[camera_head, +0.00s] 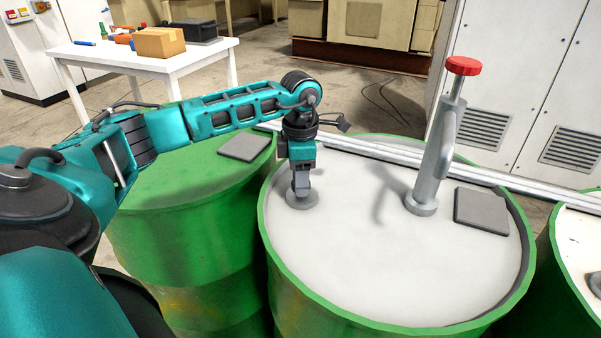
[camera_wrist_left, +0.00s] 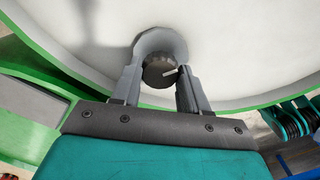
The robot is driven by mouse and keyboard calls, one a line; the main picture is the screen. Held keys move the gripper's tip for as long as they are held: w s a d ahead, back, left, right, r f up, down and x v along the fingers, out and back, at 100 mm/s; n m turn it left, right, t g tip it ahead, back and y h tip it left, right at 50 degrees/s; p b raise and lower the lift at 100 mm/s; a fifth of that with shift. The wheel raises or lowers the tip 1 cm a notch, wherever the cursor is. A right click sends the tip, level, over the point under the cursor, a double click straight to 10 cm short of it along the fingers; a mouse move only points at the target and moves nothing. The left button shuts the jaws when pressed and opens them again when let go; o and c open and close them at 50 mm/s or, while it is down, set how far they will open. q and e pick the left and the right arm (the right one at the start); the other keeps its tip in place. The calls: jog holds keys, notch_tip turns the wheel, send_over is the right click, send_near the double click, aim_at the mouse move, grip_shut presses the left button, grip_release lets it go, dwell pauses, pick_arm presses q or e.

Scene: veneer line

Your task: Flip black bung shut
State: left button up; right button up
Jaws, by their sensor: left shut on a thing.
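The black bung (camera_wrist_left: 158,70) is a dark round knob with a light mark on its edge. It sits in a grey round collar on the white top of the green drum (camera_head: 345,240). In the head view the collar (camera_head: 302,200) shows at the drum's left side and the bung itself is hidden by my gripper. My left gripper (camera_head: 300,192) points straight down over it. In the left wrist view its two fingers (camera_wrist_left: 157,88) stand on either side of the bung and are shut on it. My right gripper is in neither view.
A grey pump with a red knob (camera_head: 463,66) stands upright on the same drum top, beside a dark square pad (camera_head: 481,211). Another green drum (camera_head: 190,195) stands to the left. A pale rail (camera_head: 400,166) runs behind. A white table (camera_head: 142,60) stands farther back.

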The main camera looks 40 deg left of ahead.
pick_arm(q)
jog(key=n+p, duration=0.1)
jog(key=n, duration=0.4)
dwell(0.6)
jog(key=o, duration=1.1)
jog(key=shift+c, duration=0.2)
notch_tip(320, 180, up, 13)
jog(key=shift+p, duration=0.35)
jog(key=shift+s+f, duration=0.1)
